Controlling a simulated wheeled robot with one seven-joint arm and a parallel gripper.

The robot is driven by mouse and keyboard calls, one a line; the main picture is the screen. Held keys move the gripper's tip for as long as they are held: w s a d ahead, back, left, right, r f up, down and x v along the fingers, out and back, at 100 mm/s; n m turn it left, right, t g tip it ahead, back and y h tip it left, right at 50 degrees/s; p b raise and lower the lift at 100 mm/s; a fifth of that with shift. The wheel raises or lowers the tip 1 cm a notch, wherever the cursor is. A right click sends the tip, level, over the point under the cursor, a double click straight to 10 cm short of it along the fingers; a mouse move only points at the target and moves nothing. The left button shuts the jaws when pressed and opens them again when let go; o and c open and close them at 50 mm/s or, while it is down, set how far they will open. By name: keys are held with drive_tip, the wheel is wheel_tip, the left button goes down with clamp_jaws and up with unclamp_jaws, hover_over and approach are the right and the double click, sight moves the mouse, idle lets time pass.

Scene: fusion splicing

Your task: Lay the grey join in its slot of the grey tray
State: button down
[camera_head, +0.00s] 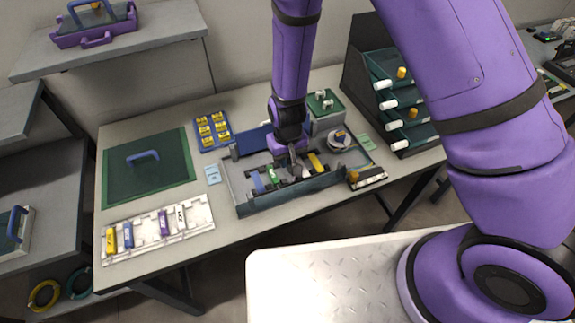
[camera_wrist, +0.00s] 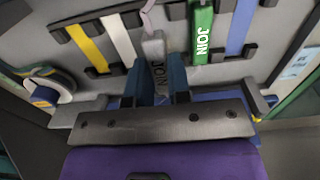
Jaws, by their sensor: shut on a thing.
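My gripper (camera_head: 291,152) is over the middle of the grey tray (camera_head: 290,202) on the table. In the wrist view, its two dark blue fingers (camera_wrist: 160,85) are shut on the grey join (camera_wrist: 155,48), a slim bar with "JOIN" lettering. The join lies roughly parallel to the coloured strips, between the white strip (camera_wrist: 118,40) and the green join (camera_wrist: 202,35). The fingers hide its lower end. I cannot tell whether it touches the tray floor or sits in its slot.
A yellow strip (camera_wrist: 86,48) and a blue strip (camera_wrist: 240,28) sit in dark clips in the tray. A white holder (camera_head: 145,240) with several coloured pieces is at front left. A green mat (camera_head: 120,185) and a blue tray of yellow pieces (camera_head: 197,133) lie behind. A drawer rack (camera_head: 365,50) stands right.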

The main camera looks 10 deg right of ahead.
drive_tip(key=shift+f, duration=1.8)
drive_tip(key=shift+f, duration=0.15)
drive_tip(key=c, duration=1.1)
unclamp_jaws()
wheel_tip(320, 180, up, 12)
drive_tip(key=shift+r, duration=0.15)
